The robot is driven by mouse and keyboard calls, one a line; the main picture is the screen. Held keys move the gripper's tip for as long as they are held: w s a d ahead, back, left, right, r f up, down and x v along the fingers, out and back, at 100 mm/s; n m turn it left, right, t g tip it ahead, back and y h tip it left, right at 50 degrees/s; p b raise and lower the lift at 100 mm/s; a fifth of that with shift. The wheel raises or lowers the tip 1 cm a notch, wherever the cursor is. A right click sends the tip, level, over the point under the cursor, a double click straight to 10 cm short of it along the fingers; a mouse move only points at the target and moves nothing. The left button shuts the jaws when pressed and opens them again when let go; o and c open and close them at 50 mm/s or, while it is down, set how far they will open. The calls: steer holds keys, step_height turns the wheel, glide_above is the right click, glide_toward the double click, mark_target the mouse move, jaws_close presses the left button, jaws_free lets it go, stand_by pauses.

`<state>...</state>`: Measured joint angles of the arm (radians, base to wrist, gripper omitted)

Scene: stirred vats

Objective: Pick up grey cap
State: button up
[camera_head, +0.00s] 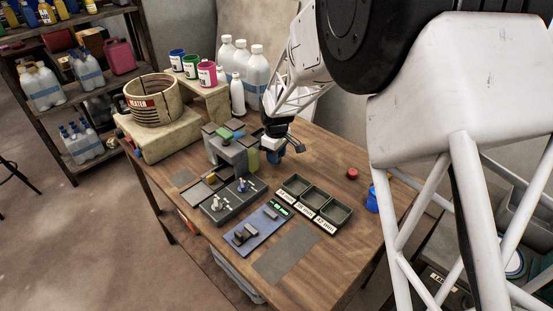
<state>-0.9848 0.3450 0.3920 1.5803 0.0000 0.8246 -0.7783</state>
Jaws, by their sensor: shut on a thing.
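My gripper (281,146) is small in the view, at the back of the table, just right of a cluster of grey and coloured blocks (230,152). It is shut on a small dark grey piece that looks like the grey cap (298,147); the fingers and the piece are hard to tell apart. A blue piece (274,158) shows just below the gripper; whether they touch is unclear. Grey and green square tops show on the block cluster.
A three-compartment labelled tray (316,210), a blue panel (262,231) and a dark switch box (231,203) lie in front. A red button (352,174) and blue cup (373,199) are right.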

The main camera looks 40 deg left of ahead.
steer(key=shift+r, duration=0.8)
steer(key=s+d, duration=0.3)
steer(key=d, duration=0.1)
steer(key=s+d+r, duration=0.1)
steer(key=s+d, duration=0.2)
steer(key=d, duration=0.1)
steer(key=s+d, duration=0.3)
steer(key=d, duration=0.2)
steer(key=shift+s+d+r, duration=0.1)
steer(key=shift+r, duration=0.05)
